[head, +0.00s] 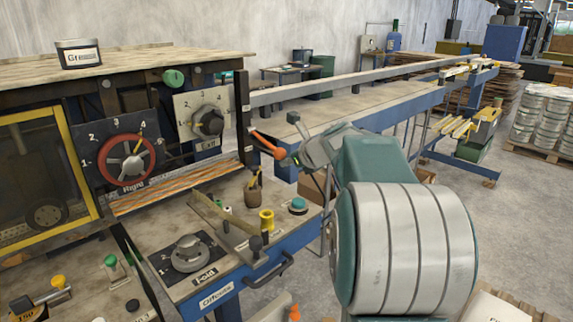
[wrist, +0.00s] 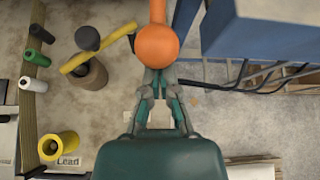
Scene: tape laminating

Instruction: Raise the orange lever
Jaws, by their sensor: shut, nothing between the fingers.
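The orange lever (head: 265,142) sticks out from the dark post at the right end of the machine and slopes down to a rounded tip. In the wrist view its orange ball end (wrist: 156,45) is at the top centre. My gripper (head: 287,160) is right at the lever's tip in the head view. In the wrist view my gripper (wrist: 157,73) is shut, with its fingertips meeting just below the ball and partly hidden by it. Nothing is held. I cannot tell whether the fingers touch the lever.
The machine has a red wheel dial (head: 127,160) and a black knob (head: 208,122). Below, the bench carries a brown pot (head: 253,197), a yellow spool (head: 267,219) and a teal button (head: 298,205). A blue conveyor table (head: 350,113) runs away behind my gripper.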

